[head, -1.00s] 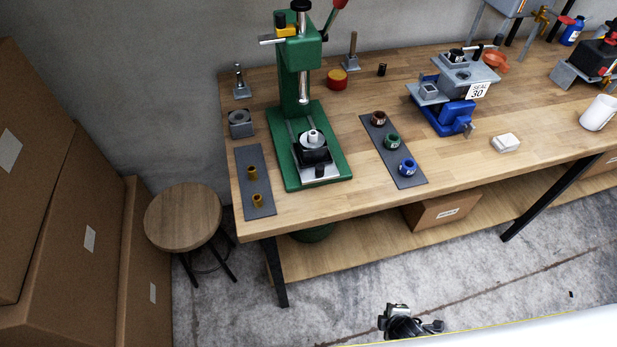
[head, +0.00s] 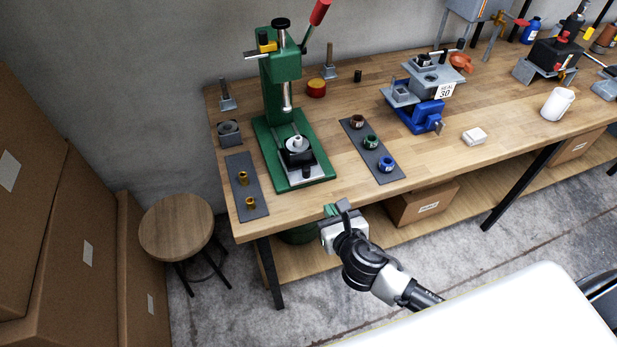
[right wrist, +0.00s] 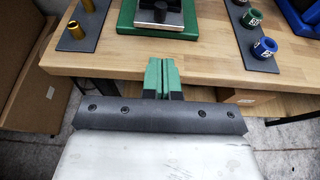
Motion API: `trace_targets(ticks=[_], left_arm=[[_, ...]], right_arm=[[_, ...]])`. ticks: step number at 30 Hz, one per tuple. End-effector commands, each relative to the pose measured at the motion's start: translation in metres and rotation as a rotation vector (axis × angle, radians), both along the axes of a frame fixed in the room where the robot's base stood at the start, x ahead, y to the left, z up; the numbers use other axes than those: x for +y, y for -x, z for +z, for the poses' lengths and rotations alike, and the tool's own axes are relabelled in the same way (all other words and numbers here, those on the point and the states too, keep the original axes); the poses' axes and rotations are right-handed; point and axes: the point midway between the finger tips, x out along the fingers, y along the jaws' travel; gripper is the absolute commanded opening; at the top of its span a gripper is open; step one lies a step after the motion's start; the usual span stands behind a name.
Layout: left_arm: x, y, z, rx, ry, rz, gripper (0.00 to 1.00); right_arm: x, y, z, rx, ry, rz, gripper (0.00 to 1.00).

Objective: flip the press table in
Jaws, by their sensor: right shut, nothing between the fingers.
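The green arbor press (head: 284,110) stands on the wooden bench with its red-handled lever up to the right. Its press table (head: 301,165), a silver plate with a black block and a pale round piece on it, rests on the green base below the ram. It lies near the front of the base. My right gripper (head: 335,209) is just off the bench's front edge, in front of the press. In the right wrist view its green fingers (right wrist: 161,78) are together, with nothing between them, pointing at the press base (right wrist: 165,20). My left gripper is not in view.
A dark mat (head: 246,188) with two brass pieces lies left of the press. A blue vise (head: 421,115) stands further right. A stool (head: 177,226) and cardboard boxes are at left.

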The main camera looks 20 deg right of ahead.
Motion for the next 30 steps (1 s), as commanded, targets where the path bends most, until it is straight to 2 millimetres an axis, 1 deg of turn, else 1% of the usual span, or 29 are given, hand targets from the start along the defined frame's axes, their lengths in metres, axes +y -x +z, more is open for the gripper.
trace_targets(ticks=[5, 8, 11, 21, 24, 27, 30], left_arm=[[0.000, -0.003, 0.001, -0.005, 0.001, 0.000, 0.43], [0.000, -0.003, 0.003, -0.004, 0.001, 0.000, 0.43], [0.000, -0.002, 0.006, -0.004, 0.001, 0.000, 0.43], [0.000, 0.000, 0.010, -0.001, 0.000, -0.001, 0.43], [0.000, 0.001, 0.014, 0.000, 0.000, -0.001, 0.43], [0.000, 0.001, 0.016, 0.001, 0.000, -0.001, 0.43], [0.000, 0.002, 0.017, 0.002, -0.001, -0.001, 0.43]], right_arm=[[0.000, -0.003, -0.001, 0.001, -0.003, -0.001, 0.00], [0.000, -0.012, -0.003, 0.001, -0.003, -0.002, 0.00], [0.001, -0.027, -0.007, 0.001, -0.005, -0.003, 0.00], [0.004, -0.093, -0.029, 0.001, -0.004, -0.002, 0.00], [0.004, -0.109, -0.029, 0.001, -0.004, -0.002, 0.00], [0.004, -0.122, -0.029, 0.001, -0.006, -0.002, 0.00], [0.005, -0.130, -0.030, 0.003, -0.006, -0.002, 0.00]])
